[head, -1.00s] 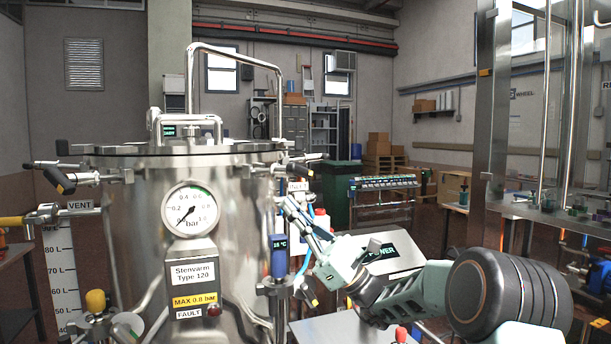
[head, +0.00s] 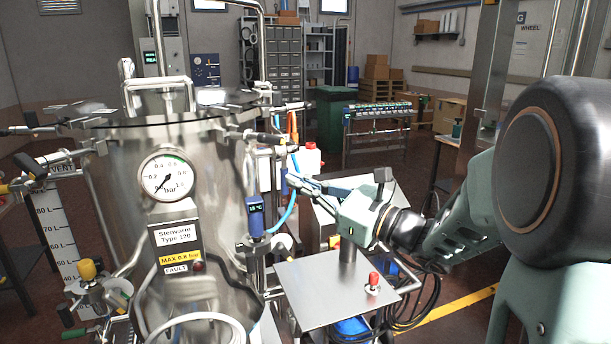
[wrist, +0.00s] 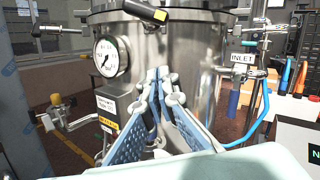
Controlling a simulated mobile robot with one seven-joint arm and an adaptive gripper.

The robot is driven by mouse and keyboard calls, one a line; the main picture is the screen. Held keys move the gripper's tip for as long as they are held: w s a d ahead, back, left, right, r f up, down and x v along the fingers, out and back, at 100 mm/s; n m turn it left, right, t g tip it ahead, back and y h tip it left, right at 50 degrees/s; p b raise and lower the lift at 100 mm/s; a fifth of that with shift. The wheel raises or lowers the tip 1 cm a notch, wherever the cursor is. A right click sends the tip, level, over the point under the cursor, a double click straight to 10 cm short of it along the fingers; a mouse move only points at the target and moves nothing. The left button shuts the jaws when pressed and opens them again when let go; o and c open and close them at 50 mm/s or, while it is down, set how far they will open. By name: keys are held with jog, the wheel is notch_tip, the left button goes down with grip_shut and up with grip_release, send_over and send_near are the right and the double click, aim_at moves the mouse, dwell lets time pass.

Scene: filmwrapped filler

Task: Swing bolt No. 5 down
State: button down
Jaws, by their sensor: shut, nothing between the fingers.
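The steel vessel (head: 215,175) has swing bolts with black handles around its lid rim. One bolt (head: 262,137) juts right from the rim, another (head: 295,106) sits behind it, and one (head: 25,130) points left. No number is readable on any bolt, so I cannot tell which is No. 5. In the wrist view, a dark bolt handle with a yellow end (wrist: 145,12) hangs at the top, above my fingers, and another bolt (wrist: 255,34) is at right. My gripper (head: 290,178) is shut and empty, below rim height at the vessel's right side. It touches no bolt that I can see.
A steel table (head: 325,285) with a red button stands below my gripper.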

aim_at(269, 144)
jog(key=w+a+r+p, duration=0.3)
jog(key=a+r, duration=0.1)
jog(key=a, duration=0.1)
jog(key=shift+w+a+r, duration=0.25)
jog(key=shift+a+r, duration=0.05)
jog(key=shift+r, duration=0.05)
jog(key=shift+r, duration=0.1)
jog(key=shift+s+r, duration=0.15)
jog(key=shift+r, duration=0.8)
